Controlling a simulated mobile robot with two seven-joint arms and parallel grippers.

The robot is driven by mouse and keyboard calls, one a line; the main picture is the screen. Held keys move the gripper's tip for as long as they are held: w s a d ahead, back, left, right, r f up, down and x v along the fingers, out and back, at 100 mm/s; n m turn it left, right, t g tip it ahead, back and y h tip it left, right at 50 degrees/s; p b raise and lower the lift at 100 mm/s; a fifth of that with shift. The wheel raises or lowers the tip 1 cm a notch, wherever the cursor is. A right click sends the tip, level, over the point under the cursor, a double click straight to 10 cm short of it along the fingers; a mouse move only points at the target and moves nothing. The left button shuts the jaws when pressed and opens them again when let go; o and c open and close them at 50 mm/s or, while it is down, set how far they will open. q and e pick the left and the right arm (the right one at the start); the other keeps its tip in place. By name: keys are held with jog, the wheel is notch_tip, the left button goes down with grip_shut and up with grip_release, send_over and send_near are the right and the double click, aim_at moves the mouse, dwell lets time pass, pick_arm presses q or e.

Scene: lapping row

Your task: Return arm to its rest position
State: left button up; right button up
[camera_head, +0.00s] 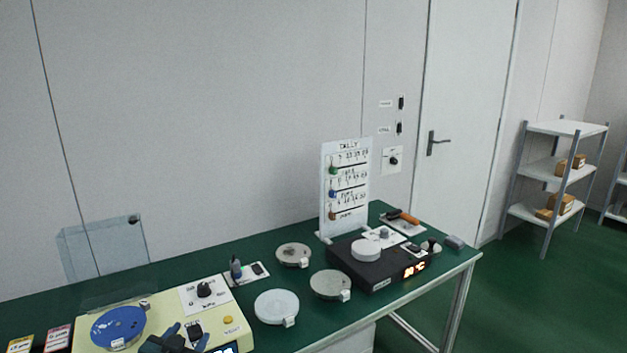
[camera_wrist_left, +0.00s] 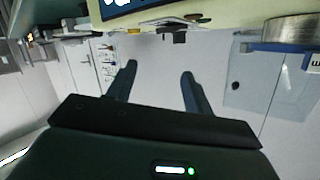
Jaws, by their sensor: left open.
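My left gripper (camera_head: 186,338) shows at the bottom edge of the head view, over the front of the cream lapping machine (camera_head: 146,306). In the left wrist view its two dark fingers (camera_wrist_left: 158,82) stand apart with nothing between them, so it is open and empty. The wrist picture looks upside down, with the machine's edge at the top and the pale wall behind the fingers. My right gripper is in neither view.
A blue plate (camera_head: 118,327) lies on the machine, with a clear shield (camera_head: 103,250) behind it. The green bench (camera_head: 235,262) holds a white disc (camera_head: 277,306), two grey discs, a black readout box (camera_head: 378,266) and a tally board (camera_head: 346,187).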

pick_arm(q)
jog(key=s+d+f+g+h, duration=0.1)
jog(key=s+d+f, duration=0.2)
jog(key=s, duration=0.6)
jog(key=s+d+f+g+h, duration=0.1)
jog(key=s+d+f, duration=0.3)
jog(key=s, duration=0.5)
jog(key=s+d+f+g, duration=0.2)
jog(key=s+d, duration=0.3)
jog(key=s, duration=0.5)
jog(key=shift+f+n+h, duration=0.4)
jog(key=shift+f, duration=0.35)
jog(key=shift+d, duration=0.1)
jog(key=shift+c, duration=0.3)
